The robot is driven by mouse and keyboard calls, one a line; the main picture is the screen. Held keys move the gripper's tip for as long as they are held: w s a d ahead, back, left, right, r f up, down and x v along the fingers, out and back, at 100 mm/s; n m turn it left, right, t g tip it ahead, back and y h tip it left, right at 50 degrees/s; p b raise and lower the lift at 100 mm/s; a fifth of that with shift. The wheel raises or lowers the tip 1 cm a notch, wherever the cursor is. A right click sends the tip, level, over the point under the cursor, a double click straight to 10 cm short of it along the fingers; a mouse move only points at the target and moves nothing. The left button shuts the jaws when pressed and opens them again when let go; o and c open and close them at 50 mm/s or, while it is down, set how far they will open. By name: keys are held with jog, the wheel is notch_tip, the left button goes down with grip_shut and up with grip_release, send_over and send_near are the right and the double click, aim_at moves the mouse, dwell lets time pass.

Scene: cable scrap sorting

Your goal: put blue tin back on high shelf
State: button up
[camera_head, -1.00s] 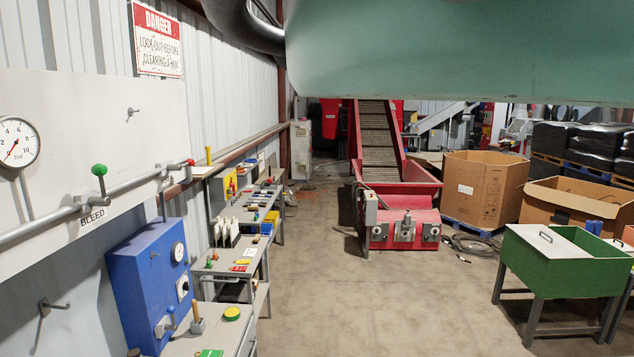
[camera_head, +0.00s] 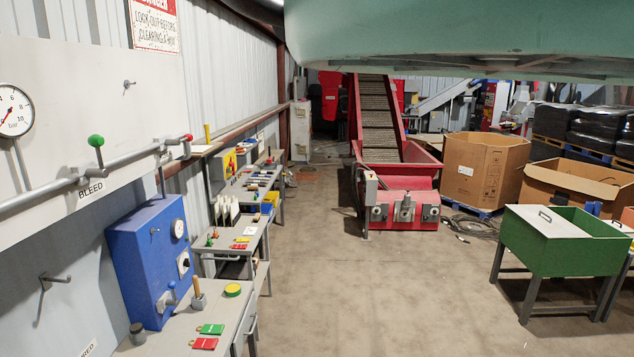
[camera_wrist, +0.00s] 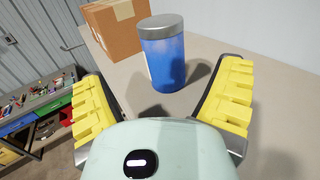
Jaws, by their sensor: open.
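The blue tin (camera_wrist: 162,58) is a blue cylinder with a grey lid. It stands upright on a pale grey surface (camera_wrist: 215,45) in the wrist view. My gripper (camera_wrist: 168,100) is open, with its two yellow-padded fingers spread to the left and right of the near side of the tin. The tin stands just ahead of the gap between the fingers, and no finger is seen touching it. Neither the tin nor my gripper shows in the head view.
A cardboard box (camera_wrist: 115,28) stands behind and left of the tin. A workbench (camera_wrist: 40,105) with tools is lower left in the wrist view. The head view shows a blue wall box (camera_head: 150,260), a red conveyor (camera_head: 395,205), a green bin (camera_head: 560,245) and open floor between.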

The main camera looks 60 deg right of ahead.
jog(key=d, duration=0.1)
jog(key=d+b, duration=0.1)
jog(key=d, duration=0.1)
jog(key=shift+w+d+f, duration=0.1)
jog(key=shift+d+f, duration=0.05)
jog(key=shift+f, duration=0.05)
jog(key=shift+d+r+b, duration=0.15)
jog(key=shift+d+b, duration=0.2)
jog(key=shift+d, duration=0.05)
